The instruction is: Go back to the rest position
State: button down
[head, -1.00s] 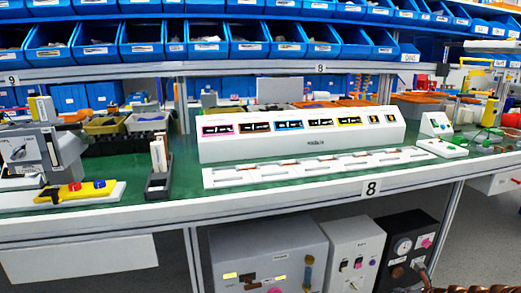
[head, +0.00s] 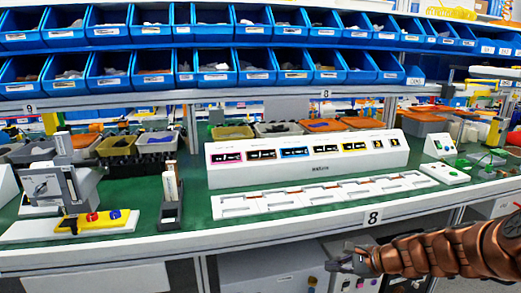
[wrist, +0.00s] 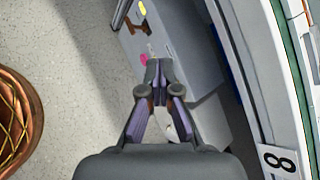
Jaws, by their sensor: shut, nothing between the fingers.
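My gripper (head: 342,262) is low at the bottom of the head view, in front of the boxes under the bench. My copper-coloured arm reaches in from the right edge. In the wrist view my gripper (wrist: 159,72) is shut with its fingertips together and nothing between them. Beyond the tips is a grey box (wrist: 188,45) with a pink button (wrist: 144,59), a yellow label and a dark part that may be a switch. The gripper appears apart from this box. The box front is mostly hidden or cut off in the head view.
The bench front edge (head: 280,236) runs above my gripper; its number 8 plate (wrist: 279,162) shows in the wrist view. A white display console (head: 310,160) and a yellow-based fixture (head: 95,220) stand on the green top. Bare grey floor (wrist: 60,40) lies left in the wrist view.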

jog(key=s+a+r+n+g+h+p, duration=0.1)
jog(key=s+a+r+n+g+p, duration=0.2)
jog(key=s+a+r+n+p, duration=0.35)
jog(key=s+a+r+n+g+p, duration=0.3)
jog(key=s+a+r+n, duration=0.1)
jog(key=s+r, duration=0.5)
jog(key=s+d+r+n+h+p, duration=0.2)
jog(key=s+d+r+p, duration=0.1)
jog(key=s, duration=0.4)
jog(key=s+d+r+n+g+h+p, duration=0.1)
jog(key=s+d+r+n+h+p, duration=0.1)
jog(key=s, duration=0.5)
jog(key=s+d+r+n+g+h+p, duration=0.1)
jog(key=s+d+r+n+h+p, duration=0.2)
jog(key=s+r+p, duration=0.2)
jog(key=s+p, duration=0.1)
jog(key=s, duration=0.1)
jog(key=shift+s+d, duration=0.3)
jog(key=shift+s, duration=0.1)
jog(key=shift+a+n, duration=0.15)
jog(key=shift+n, duration=0.2)
